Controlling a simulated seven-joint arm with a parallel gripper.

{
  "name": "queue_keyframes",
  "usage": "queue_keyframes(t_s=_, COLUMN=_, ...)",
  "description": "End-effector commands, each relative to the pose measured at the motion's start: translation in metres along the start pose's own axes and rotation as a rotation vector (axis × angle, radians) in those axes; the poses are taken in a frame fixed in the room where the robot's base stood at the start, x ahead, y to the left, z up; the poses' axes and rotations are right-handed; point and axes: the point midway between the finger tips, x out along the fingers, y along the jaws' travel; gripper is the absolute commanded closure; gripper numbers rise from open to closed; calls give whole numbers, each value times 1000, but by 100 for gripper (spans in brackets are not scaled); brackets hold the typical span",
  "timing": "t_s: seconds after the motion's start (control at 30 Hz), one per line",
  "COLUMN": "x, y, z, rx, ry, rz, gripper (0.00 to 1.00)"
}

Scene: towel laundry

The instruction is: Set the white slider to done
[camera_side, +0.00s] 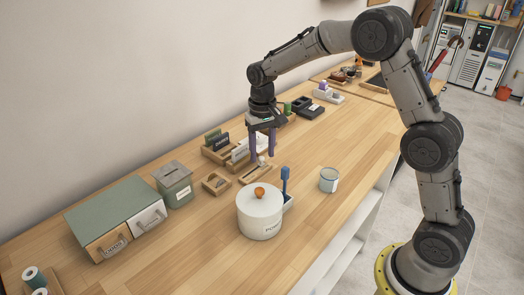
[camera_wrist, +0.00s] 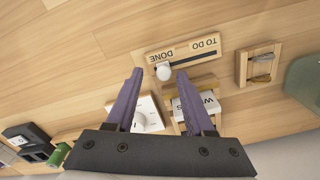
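The slider is a wooden board (camera_wrist: 205,54) marked DONE and TO DO, with a dark slot. I cannot tell the exact height of the tips over the knob.
A white pot (camera_side: 260,215) with an orange knob, a blue brush (camera_side: 285,180) and a mug (camera_side: 329,180) stand in front. A green canister (camera_side: 174,185), drawer box (camera_side: 115,218) and small wooden holder (camera_side: 214,184) are left. A white dial box (camera_wrist: 149,115) is near the fingers.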

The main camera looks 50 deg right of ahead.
Motion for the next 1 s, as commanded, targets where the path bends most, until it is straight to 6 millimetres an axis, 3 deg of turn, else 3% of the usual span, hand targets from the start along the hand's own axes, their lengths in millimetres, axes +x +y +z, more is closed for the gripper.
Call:
queue_keyframes(t_s=0.27, x=-14, y=-1, z=0, rx=0, ry=2, rz=-2, gripper=47)
queue_keyframes(t_s=0.7, x=-103, y=0, z=-1, rx=0, ry=3, rz=-2, gripper=47)
queue_keyframes(t_s=1.0, x=-136, y=0, z=0, rx=0, ry=0, rz=0, gripper=47)
